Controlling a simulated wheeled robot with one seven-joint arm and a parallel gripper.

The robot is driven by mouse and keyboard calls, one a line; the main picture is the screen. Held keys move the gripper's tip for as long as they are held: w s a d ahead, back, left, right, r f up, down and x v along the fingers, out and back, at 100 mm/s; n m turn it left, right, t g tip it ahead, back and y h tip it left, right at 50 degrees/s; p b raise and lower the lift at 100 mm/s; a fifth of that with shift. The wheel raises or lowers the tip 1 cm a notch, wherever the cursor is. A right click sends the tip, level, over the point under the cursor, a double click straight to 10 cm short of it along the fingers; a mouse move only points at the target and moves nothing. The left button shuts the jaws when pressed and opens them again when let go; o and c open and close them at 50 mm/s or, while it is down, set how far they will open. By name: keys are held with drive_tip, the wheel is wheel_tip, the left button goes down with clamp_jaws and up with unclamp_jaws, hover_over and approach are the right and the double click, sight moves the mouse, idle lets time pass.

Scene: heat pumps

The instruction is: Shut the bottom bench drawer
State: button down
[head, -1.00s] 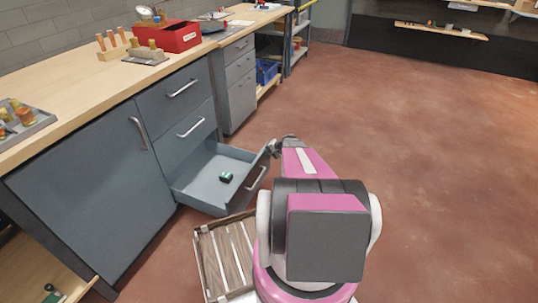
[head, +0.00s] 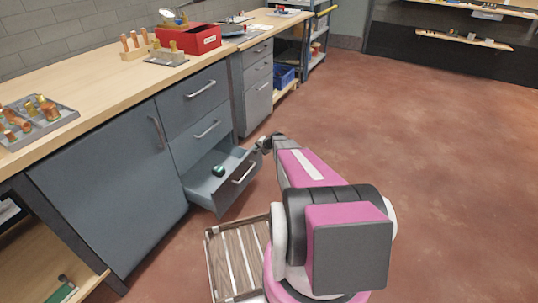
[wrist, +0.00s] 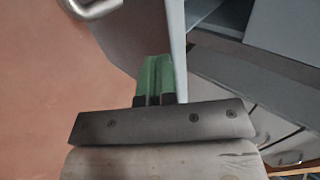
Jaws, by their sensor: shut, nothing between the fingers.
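The bottom bench drawer (head: 207,193) is grey and stands partly open below two shut drawers. Its front with a bar handle (head: 243,172) faces right, and a small dark green item (head: 218,170) lies inside. My gripper (head: 262,145) is at the far top corner of the drawer front, close to or touching it; the exact contact is hidden. In the wrist view my gripper's green fingers (wrist: 155,75) are together and empty, beside the drawer front's edge (wrist: 177,40). The drawer handle (wrist: 98,9) shows at the top left there.
The workbench top (head: 110,85) holds a red box (head: 190,40), a tray of brass fittings (head: 35,120) and wooden pegs. A slatted tray (head: 235,262) sits beside my base, just in front of the drawer. The floor to the right is open.

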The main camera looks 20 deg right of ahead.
drive_tip(key=w+a, duration=1.5)
drive_tip(key=shift+w+a, duration=0.25)
drive_tip(key=shift+w, duration=0.15)
drive_tip(key=shift+w+a, duration=0.15)
drive_tip(key=s+d+r, duration=0.7)
drive_tip(key=s+d, duration=0.1)
drive_tip(key=s, duration=0.1)
drive_tip(key=s+r+n+g+h, duration=0.2)
drive_tip(key=s+r, duration=0.3)
drive_tip(key=s, duration=0.9)
drive_tip(key=s+a+r+n+g+h, duration=0.1)
drive_tip(key=s+r+n, duration=0.3)
drive_tip(key=s, duration=1.1)
drive_tip(key=s+a+r+n+g+h, duration=0.1)
drive_tip(key=s+r+n+g+h, duration=0.2)
drive_tip(key=s, duration=1.2)
wheel_tip(320, 180, up, 3)
drive_tip(key=shift+g+h, duration=0.3)
